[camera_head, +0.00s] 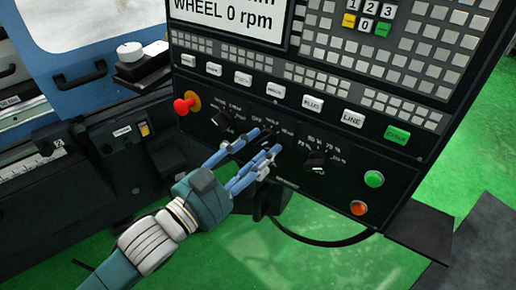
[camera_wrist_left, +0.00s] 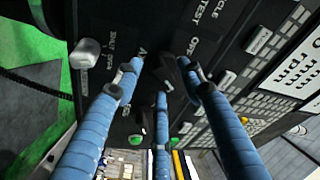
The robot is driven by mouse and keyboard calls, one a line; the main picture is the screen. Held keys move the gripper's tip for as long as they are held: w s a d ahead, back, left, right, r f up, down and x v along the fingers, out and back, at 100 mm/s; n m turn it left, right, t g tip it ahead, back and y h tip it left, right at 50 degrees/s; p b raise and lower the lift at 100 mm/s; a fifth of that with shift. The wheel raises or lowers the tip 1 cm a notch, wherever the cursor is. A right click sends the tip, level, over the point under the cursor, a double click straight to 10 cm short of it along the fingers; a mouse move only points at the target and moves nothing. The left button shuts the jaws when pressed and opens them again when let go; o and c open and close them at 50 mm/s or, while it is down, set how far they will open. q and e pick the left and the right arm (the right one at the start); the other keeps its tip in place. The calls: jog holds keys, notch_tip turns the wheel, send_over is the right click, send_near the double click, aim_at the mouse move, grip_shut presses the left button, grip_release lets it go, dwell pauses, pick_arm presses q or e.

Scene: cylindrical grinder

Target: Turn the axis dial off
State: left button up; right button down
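The control panel (camera_head: 345,185) has a row of three dark dials. The middle dial (camera_head: 268,138) is partly hidden by my left gripper (camera_head: 262,146). The gripper's blue fingers are spread apart, with their tips close around this dial. In the left wrist view, a dark knob (camera_wrist_left: 173,72) shows between the fingertips of my left gripper (camera_wrist_left: 160,72). "OFF" and "TEST" are printed nearby, and a label starting with "A" is partly covered. I cannot tell whether the fingers touch the dial or exactly where it points. My right gripper is not in view.
Another dial (camera_head: 224,119) and a red emergency button (camera_head: 185,104) are left of the fingers. A third dial (camera_head: 317,161), a green button (camera_head: 374,179) and an orange-red button (camera_head: 358,208) are to the right. Labelled keys run above. A black cable (camera_head: 320,242) hangs below.

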pick_arm(q)
grip_shut()
